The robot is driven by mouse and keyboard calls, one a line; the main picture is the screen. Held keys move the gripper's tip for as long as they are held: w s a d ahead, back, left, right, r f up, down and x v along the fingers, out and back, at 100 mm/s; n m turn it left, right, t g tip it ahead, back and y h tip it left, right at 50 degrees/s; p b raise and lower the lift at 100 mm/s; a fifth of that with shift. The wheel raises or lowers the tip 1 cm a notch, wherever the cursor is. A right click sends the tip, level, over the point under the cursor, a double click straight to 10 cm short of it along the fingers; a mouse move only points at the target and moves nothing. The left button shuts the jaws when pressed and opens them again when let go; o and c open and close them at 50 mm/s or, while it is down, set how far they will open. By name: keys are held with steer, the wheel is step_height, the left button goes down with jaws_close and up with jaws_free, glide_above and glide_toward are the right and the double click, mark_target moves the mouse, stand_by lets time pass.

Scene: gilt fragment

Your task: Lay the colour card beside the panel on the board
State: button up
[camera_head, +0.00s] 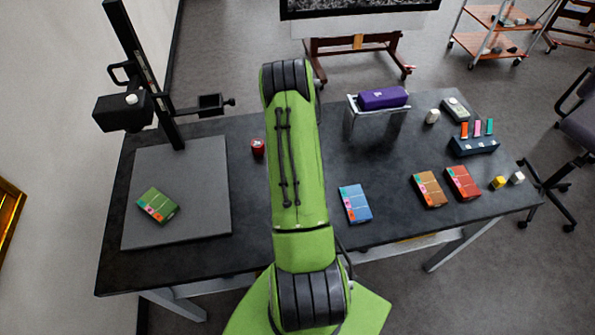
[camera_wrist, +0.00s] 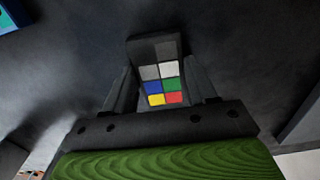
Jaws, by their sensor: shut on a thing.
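The grey board (camera_head: 205,210) lies at the left end of the dark table under a black copy stand. The panel (camera_head: 157,205), green with small coloured patches at one edge, lies tilted on the board's lower left part. The board is bare to the right of the panel. The colour card (camera_wrist: 162,72), dark with grey, white, blue, green, yellow and red patches, is between the fingers of my gripper (camera_wrist: 160,92) in the wrist view. My gripper is shut on it, over a dark surface. In the head view my arm hides the gripper and card.
The copy stand's column (camera_head: 150,80) and side arm rise behind the board. A red round item (camera_head: 258,147) stands right of it. Blue (camera_head: 355,203), brown (camera_head: 429,189) and red (camera_head: 463,183) panels lie to the right. A purple item (camera_head: 382,98) rests on a metal stand.

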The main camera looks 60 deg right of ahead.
steer(key=o, duration=1.1)
steer(key=shift+c, duration=0.2)
step_height(320, 180, up, 12)
steer(key=shift+r+p, duration=0.15)
steer(key=shift+p, duration=0.2)
